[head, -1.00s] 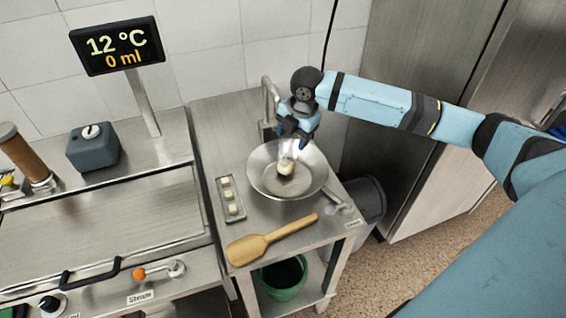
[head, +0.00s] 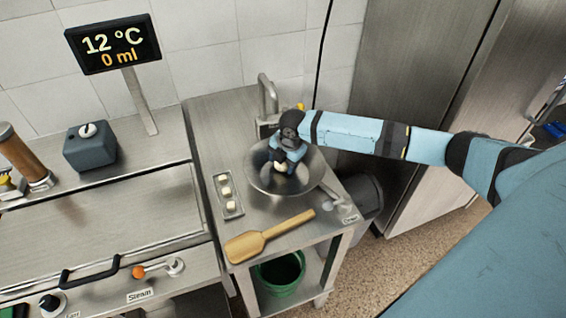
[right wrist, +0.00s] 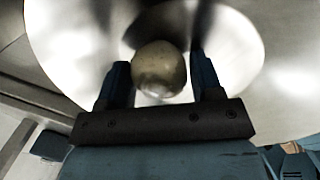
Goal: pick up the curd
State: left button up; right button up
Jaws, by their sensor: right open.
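The curd, a pale rounded lump, lies in the metal bowl (head: 309,183) on the steel side table. In the head view a small part of the curd (head: 280,166) shows below my right gripper (head: 281,163). In the right wrist view the curd (right wrist: 159,69) sits between the two fingers of my right gripper (right wrist: 160,80), with gaps on both sides. The right gripper is open and reaches down into the bowl. My left gripper is in none of the views.
A small tray (head: 239,211) with several pale cubes lies left of the bowl. A wooden paddle (head: 268,236) lies in front of it. A tap (head: 265,95) stands behind the bowl. A green bucket (head: 281,275) is on the shelf below.

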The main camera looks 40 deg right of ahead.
jog(key=c, duration=0.6)
